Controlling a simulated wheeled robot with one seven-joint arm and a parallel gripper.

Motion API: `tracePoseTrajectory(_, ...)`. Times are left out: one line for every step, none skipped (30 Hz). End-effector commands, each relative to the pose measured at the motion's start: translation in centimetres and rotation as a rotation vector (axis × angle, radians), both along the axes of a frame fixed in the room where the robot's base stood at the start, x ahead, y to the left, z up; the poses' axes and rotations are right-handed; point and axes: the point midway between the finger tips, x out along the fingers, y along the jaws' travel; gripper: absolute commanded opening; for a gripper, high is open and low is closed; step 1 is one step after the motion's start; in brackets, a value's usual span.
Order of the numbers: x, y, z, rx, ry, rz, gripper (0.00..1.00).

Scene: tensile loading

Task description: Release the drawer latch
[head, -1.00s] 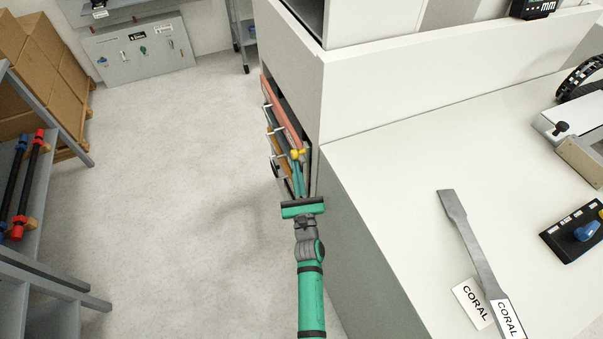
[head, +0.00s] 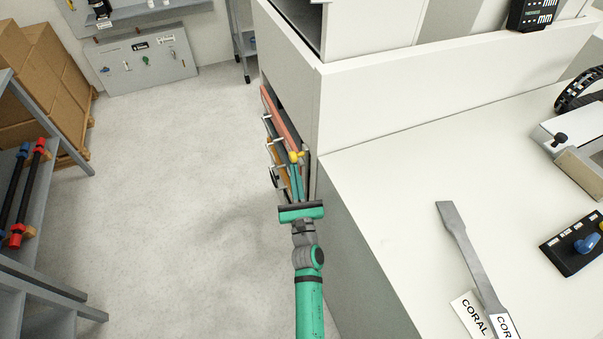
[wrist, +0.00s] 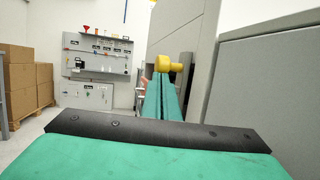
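The yellow latch knob (head: 296,156) sits at the right side of a stack of drawers in the cabinet's left face. It also shows in the wrist view (wrist: 175,69), at the tips of my green fingers. My gripper (head: 296,172) reaches forward to the knob. Its two fingers (wrist: 160,97) lie nearly together with a thin dark gap, and appear shut on the knob. The exact contact is hidden. The red drawer front (head: 281,118) is at the top of the stack, with lower drawers and pale handles (head: 268,141) below it.
A white worktop (head: 390,200) is right of my arm, with a grey metal specimen (head: 462,240) and a label on it. A control box (head: 575,245) is farther right. A shelf rack (head: 45,250) and boxes (head: 40,85) stand left. The floor between is clear.

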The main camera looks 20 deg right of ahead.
Motion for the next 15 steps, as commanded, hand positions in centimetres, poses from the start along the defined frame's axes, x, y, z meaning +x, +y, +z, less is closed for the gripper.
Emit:
tracePoseTrajectory(0.1,0.1,0.8,-0.001,-0.015,0.002,0.00)
tracePoseTrajectory(0.1,0.1,0.8,-0.001,-0.016,0.002,0.00)
tracePoseTrajectory(0.1,0.0,0.8,-0.001,-0.016,0.002,0.00)
tracePoseTrajectory(0.1,0.0,0.8,-0.002,-0.016,0.002,0.00)
tracePoseTrajectory(0.1,0.0,0.7,-0.002,-0.016,0.002,0.00)
tracePoseTrajectory(0.0,0.0,0.6,-0.002,-0.016,0.001,0.00)
tracePoseTrajectory(-0.1,-0.1,0.4,-0.001,-0.015,0.000,0.00)
tracePoseTrajectory(-0.1,-0.1,0.1,0.000,-0.014,-0.001,0.00)
tracePoseTrajectory(-0.3,-0.2,-0.3,-0.001,-0.012,-0.002,0.00)
tracePoseTrajectory(-0.4,-0.2,-0.7,0.000,-0.011,-0.002,0.00)
tracePoseTrajectory(-0.6,-0.2,-1.1,-0.001,-0.009,-0.004,0.00)
tracePoseTrajectory(-0.8,-0.3,-1.9,0.001,-0.005,-0.005,0.00)
tracePoseTrajectory(-1.0,-0.2,-2.5,0.001,-0.003,-0.005,0.00)
tracePoseTrajectory(-1.2,-0.2,-3.1,0.001,-0.002,-0.006,0.00)
tracePoseTrajectory(-1.6,-0.2,-3.9,0.002,0.001,-0.007,0.00)
